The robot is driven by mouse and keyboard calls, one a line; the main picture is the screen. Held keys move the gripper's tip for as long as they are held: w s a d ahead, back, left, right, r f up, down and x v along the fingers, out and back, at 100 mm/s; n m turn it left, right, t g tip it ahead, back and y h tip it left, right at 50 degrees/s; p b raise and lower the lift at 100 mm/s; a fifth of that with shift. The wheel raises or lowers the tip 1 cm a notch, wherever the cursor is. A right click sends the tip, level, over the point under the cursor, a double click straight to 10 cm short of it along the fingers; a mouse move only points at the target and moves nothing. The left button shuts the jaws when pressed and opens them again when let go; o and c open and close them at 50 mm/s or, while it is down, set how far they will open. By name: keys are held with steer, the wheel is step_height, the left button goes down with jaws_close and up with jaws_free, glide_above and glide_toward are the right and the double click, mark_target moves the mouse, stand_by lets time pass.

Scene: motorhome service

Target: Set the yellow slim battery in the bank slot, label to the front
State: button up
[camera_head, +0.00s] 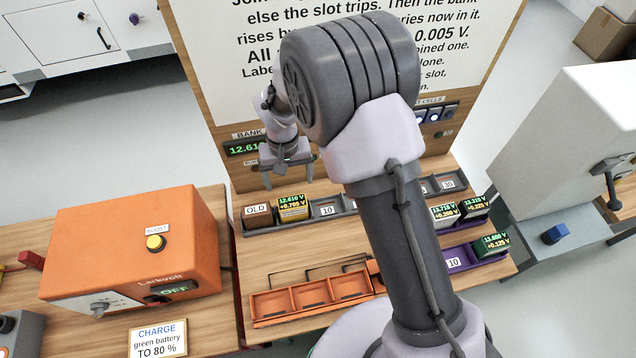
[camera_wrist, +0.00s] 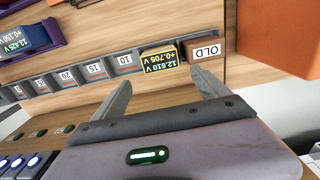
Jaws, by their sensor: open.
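A yellow-edged slim battery (camera_head: 292,207) stands in the grey bank rack (camera_head: 348,209), just right of the brown block marked OLD (camera_head: 257,215). The battery also shows in the wrist view (camera_wrist: 160,58), upside down beside the OLD block (camera_wrist: 207,53). My gripper (camera_head: 288,180) is open and empty, above and behind the battery in the head view. In the wrist view its two fingers (camera_wrist: 160,88) are spread, with the battery seen beyond the gap. My arm hides part of the rack's middle.
An orange Larkvolt charger (camera_head: 135,245) stands left. An empty orange tray (camera_head: 312,295) lies in front of the rack. A purple tray (camera_head: 460,258) with batteries is at right. The instruction board (camera_head: 245,70) rises behind, its bank display (camera_head: 243,147) reading about 12.61.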

steer(key=s+d+r+m+t, duration=0.1)
steer(key=d+r, duration=0.2)
steer(key=r, duration=0.4)
steer(key=s+d+r+m+y, duration=0.1)
steer(key=s+d+r, duration=0.1)
steer(key=d+r, duration=0.3)
steer(key=s+d+r+m+t, duration=0.1)
steer(key=d+r, duration=0.1)
steer(key=r, duration=0.6)
steer(key=s+d+r+m+t, duration=0.1)
steer(key=s+d+r, duration=0.1)
steer(key=s, duration=0.3)
steer(key=s+d+r+m+t, duration=0.1)
steer(key=s+d+r+m, duration=0.1)
steer(key=s, duration=0.4)
steer(key=s+d+r+m+t+y, duration=0.1)
steer(key=s+d+r, duration=0.2)
steer(key=s, duration=0.3)
steer(key=shift+d+r+t, duration=0.35)
steer(key=shift+d+t, duration=0.05)
steer(key=shift+d, duration=0.45)
